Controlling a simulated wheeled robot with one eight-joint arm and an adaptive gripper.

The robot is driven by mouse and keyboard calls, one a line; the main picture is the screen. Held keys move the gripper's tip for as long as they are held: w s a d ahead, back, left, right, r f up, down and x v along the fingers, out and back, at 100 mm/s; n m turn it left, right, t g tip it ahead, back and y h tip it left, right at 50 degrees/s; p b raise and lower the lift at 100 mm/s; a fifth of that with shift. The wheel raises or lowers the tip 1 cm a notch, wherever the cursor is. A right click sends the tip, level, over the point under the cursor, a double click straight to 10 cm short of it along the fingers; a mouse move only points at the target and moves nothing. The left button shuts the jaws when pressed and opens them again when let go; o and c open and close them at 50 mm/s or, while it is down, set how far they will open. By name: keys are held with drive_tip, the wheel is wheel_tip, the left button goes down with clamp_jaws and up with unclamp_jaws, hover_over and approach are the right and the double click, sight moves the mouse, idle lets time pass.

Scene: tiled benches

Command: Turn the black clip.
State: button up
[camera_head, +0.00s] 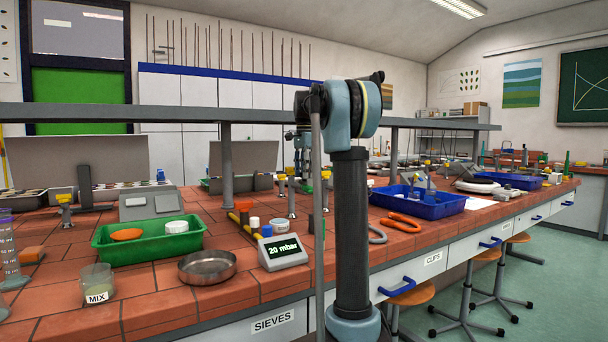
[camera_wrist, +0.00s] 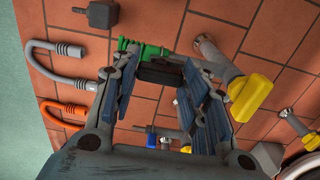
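In the wrist view, a small black block, which I take to be the black clip (camera_wrist: 160,72), lies across the gap between the fingertips of my gripper (camera_wrist: 162,66). Its two ends appear to touch the fingers, which stand apart by its width. A green ridged piece (camera_wrist: 140,47) shows just behind it, and I cannot tell whether they are joined. My gripper points down over the red tiled bench. In the head view, my arm hides the gripper and the clip.
A grey hook (camera_wrist: 62,48) and an orange hook (camera_wrist: 62,112) lie left in the wrist view; a yellow-handled tap (camera_wrist: 250,97) stands close right. The head view shows a green tray (camera_head: 150,245), metal dish (camera_head: 207,266), "20 mbar" display (camera_head: 283,252) and blue tray (camera_head: 418,202).

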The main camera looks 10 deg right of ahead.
drive_tip(key=shift+c, duration=0.3)
drive_tip(key=n, duration=0.4)
drive_tip(key=shift+w+n, duration=0.1)
drive_tip(key=shift+n, duration=0.3)
drive_tip(key=n, duration=0.4)
drive_tip(key=shift+n, duration=0.3)
drive_tip(key=n, duration=0.4)
drive_tip(key=shift+n, duration=2.3)
drive_tip(key=o, duration=1)
drive_tip(key=shift+o, duration=0.2)
drive_tip(key=shift+r, duration=0.1)
